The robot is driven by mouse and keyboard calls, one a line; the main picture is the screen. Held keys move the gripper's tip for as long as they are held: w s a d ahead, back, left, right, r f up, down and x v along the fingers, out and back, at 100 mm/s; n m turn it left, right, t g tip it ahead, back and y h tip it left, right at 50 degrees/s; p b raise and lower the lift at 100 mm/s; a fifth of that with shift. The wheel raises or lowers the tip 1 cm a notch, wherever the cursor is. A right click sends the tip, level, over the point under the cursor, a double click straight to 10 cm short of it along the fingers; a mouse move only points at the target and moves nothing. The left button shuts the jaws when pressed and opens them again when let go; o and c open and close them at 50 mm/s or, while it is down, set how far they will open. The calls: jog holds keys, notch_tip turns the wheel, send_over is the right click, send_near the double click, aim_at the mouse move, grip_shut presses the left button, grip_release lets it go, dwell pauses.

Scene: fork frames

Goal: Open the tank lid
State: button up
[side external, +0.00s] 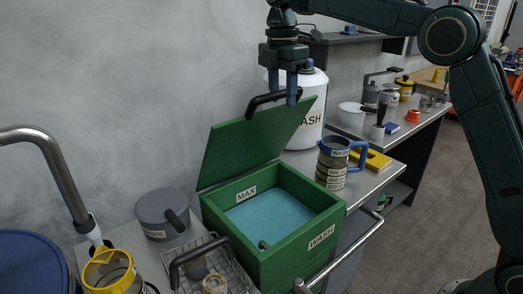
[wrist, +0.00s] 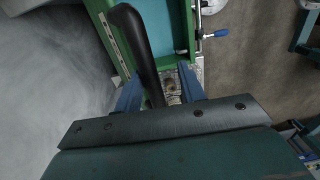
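The green tank (side external: 262,265) stands on the bench, holding light blue liquid (side external: 270,213) with "MAX" and "WASH" labels. Its green lid (side external: 250,142) is raised, hinged at the back and leaning up steeply. The black lid handle (side external: 262,101) is at the lid's upper edge. My gripper (side external: 283,100) is at the handle, fingers pointing down. In the wrist view the black handle (wrist: 146,55) passes between the blue fingers of my gripper (wrist: 158,88), nearer the left one. A gap shows on the right, so the gripper looks open around the handle. Finger contact is unclear.
A white wash bottle (side external: 312,115) stands close behind the lid. A labelled jug (side external: 331,168) is right of the tank. A wire basket (side external: 215,262) and a grey waste pot (side external: 160,213) are on the left. A metal rail (side external: 350,245) runs along the front.

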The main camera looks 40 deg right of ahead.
jog(key=s+f+t, duration=0.3)
jog(key=s+f, duration=1.2)
jog(key=f, duration=0.1)
jog(key=shift+s+f, duration=0.2)
dwell(1.1)
jog(key=shift+r, duration=0.1)
dwell(0.4)
jog(key=v, duration=1.5)
jog(key=shift+w+r, duration=0.3)
jog(key=shift+r, duration=0.05)
dwell(1.5)
dwell(0.4)
jog(key=shift+w+f+g, duration=0.15)
jog(key=shift+w+g, duration=0.15)
jog(key=shift+w, duration=0.3)
